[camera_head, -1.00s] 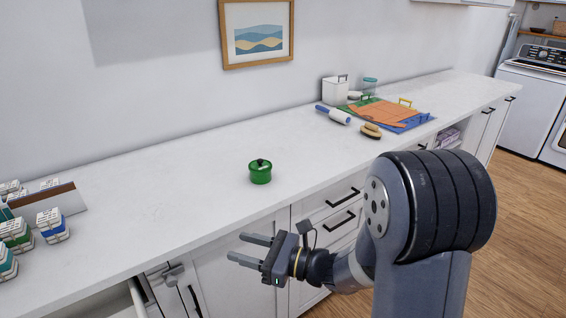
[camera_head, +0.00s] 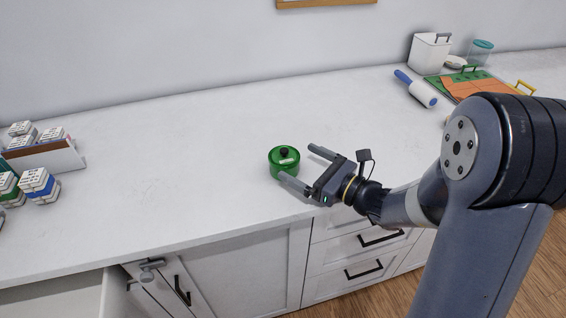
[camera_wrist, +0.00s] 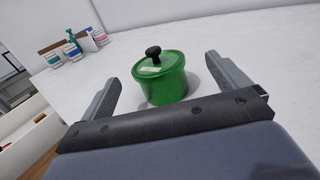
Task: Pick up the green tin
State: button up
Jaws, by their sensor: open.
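The green tin (camera_head: 284,163) is a small round pot with a lid and a black knob. It stands upright on the white countertop (camera_head: 190,130). My gripper (camera_head: 308,167) is open just to the right of the tin, with its fingers pointing toward it. In the wrist view the green tin (camera_wrist: 162,82) sits ahead, between the lines of the two open fingers (camera_wrist: 165,85). Nothing is held. I cannot tell whether a finger touches the tin.
Small labelled boxes (camera_head: 38,183) and a brown-edged white holder (camera_head: 45,158) stand at the left. An open drawer (camera_head: 75,295) juts out at lower left. The counter around the tin is clear.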

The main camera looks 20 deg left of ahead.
aim_at(286, 157)
jog(key=shift+a, duration=0.6)
jog(key=p+x, duration=0.1)
jog(key=x, duration=0.3)
jog(key=shift+a, duration=0.3)
jog(key=shift+c, duration=0.4)
jog(key=c, duration=1)
